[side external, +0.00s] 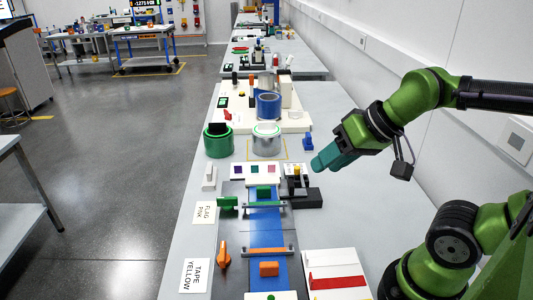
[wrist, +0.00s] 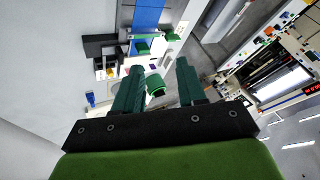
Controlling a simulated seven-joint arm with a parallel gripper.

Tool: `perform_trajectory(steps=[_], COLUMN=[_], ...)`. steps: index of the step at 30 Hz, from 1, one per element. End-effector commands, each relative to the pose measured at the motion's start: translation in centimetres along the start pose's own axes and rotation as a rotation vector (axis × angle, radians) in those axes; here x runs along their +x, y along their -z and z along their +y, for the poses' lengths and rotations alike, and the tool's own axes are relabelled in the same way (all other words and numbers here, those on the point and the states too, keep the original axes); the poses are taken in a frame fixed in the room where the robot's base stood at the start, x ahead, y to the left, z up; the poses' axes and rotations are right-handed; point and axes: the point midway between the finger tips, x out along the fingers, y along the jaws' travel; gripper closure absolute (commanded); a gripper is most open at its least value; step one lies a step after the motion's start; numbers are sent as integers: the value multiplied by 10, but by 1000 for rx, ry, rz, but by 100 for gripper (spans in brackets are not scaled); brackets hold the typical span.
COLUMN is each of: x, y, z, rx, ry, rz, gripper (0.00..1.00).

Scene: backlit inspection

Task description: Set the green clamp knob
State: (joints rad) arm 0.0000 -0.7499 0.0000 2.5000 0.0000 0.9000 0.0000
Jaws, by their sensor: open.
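The green clamp knob (side external: 228,203) sits at the left end of a green clamp bar (side external: 264,206) that crosses the blue strip (side external: 265,225). A small green block (side external: 263,192) stands beside the bar on the strip. In the wrist view, a green piece that looks like the knob (wrist: 172,36) shows beyond the fingertips, right of the blue strip (wrist: 148,14). My gripper (side external: 322,164) is raised over the right part of the bench, right of the knob and apart from it. Its teal fingers are spread and empty in the wrist view (wrist: 158,68).
An orange knob (side external: 223,254) and orange bar (side external: 264,251) lie nearer the camera. A green roll (side external: 218,141), a clear roll (side external: 266,140) and a blue roll (side external: 268,105) stand farther back. A black fixture (side external: 300,193) stands right of the strip. The bench right of it is clear.

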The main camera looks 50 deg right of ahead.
Motion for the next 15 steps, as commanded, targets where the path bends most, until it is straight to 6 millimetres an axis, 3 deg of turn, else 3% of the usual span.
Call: perform_trajectory(steps=[9,13,15], x=[0,14,23], y=[0,-4,4], z=[-1,-1,-6], rx=[-2,-6,-13], ry=[1,-13,-23], rz=[-3,-62,-99], gripper=[62,62,62])
